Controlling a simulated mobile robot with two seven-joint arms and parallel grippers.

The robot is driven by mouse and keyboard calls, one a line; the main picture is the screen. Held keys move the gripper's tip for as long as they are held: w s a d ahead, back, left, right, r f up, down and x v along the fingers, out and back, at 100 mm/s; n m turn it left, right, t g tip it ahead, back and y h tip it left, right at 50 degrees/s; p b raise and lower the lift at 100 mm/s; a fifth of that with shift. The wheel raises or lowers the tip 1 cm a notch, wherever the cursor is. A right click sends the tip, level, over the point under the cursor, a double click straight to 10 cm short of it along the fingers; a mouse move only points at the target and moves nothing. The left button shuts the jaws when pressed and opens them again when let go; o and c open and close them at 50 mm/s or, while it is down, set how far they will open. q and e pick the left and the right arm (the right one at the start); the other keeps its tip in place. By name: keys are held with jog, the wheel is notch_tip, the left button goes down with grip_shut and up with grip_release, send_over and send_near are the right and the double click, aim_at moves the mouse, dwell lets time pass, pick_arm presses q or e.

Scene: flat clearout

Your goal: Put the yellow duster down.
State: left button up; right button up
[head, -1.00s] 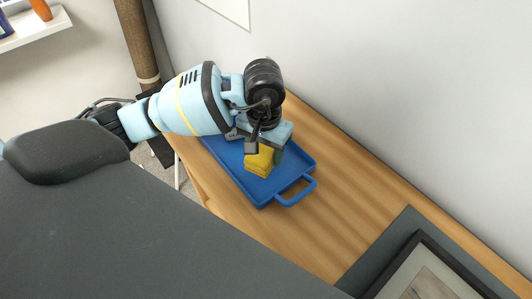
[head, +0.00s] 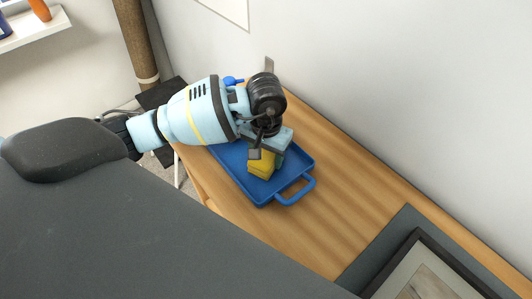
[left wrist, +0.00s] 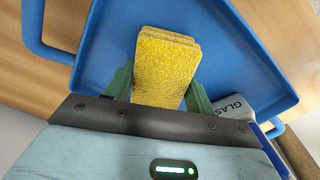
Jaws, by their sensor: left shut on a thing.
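The yellow duster (head: 261,165) is a folded, textured block between the fingers of my left gripper (head: 264,159). In the left wrist view the duster (left wrist: 165,65) sticks out past the green fingers, and my left gripper (left wrist: 158,88) is shut on it. The blue tray (head: 296,165) lies on the wooden top beneath them. In the left wrist view the tray (left wrist: 235,60) shows behind the duster. I cannot tell whether the duster touches the tray floor. My right gripper is not in view.
A pale item lettered "GLAS" (left wrist: 236,106) sits in the tray beside the fingers. The wooden top (head: 340,205) is clear in front of the tray, up to a framed picture (head: 425,275) on a dark mat. A white wall (head: 400,90) runs close behind.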

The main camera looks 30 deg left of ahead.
aim_at(266, 154)
pick_arm(q)
jog(key=o, duration=0.5)
jog(key=shift+f, duration=0.25)
jog(key=o, duration=0.5)
jog(key=shift+r, duration=0.1)
jog(key=shift+c, duration=0.2)
jog(key=shift+r, duration=0.5)
notch_tip(266, 154, up, 11)
jog(key=shift+r, duration=0.2)
jog(key=shift+f, duration=0.1)
